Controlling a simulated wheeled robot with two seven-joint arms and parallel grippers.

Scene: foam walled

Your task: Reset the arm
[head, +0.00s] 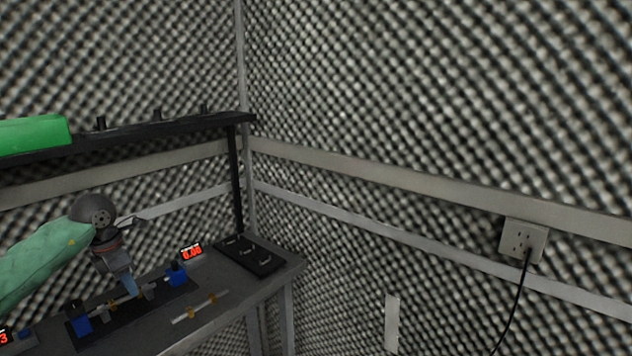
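My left arm (38,266), in a green sleeve, comes in from the left over the bench. My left gripper (128,284) points down over the black fixture (172,302) on the bench, close to a rod held between blue blocks. Its fingertips are small and partly merge with the fixture, so I cannot tell whether they are open, shut or touching the rod. My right arm and gripper are not in view.
The grey bench (225,322) carries a red digital display (191,252), a loose rod with yellowish rings (200,307) and a black tray (250,254). A black shelf (170,128) with a green box (34,134) is above. A wall outlet (523,240) has a cable. Right side is open.

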